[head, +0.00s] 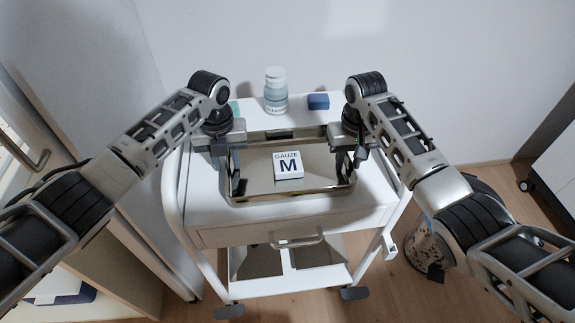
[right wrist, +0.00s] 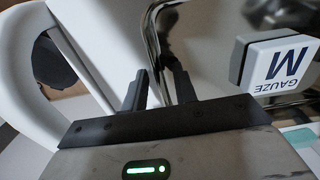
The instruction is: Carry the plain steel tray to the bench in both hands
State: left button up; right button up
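The plain steel tray (head: 255,197) is on the white trolley's top, and its rim also shows in the right wrist view (right wrist: 153,40). A white gauze box (head: 288,165) marked "M" lies in the tray and shows in the right wrist view (right wrist: 276,64). My left gripper (head: 237,178) is at the tray's left end; its finger gap is hard to make out. My right gripper (head: 347,165) is at the right end. In the right wrist view its fingers (right wrist: 158,88) are apart, with the rim between them. The bench is not clearly identifiable.
The trolley has a drawer handle (head: 297,241) in front. A cabinet stands close on the left. A clear bin (head: 425,245) is on the floor at right.

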pick_arm(q)
jog(key=shift+c, duration=0.3)
pick_arm(e)
jog(key=shift+c, duration=0.3)
pick_arm(q)
grip_shut()
pick_arm(e)
grip_shut()
pick_arm(q)
jog(key=shift+r, duration=0.1)
pick_arm(e)
jog(key=shift+r, duration=0.15)
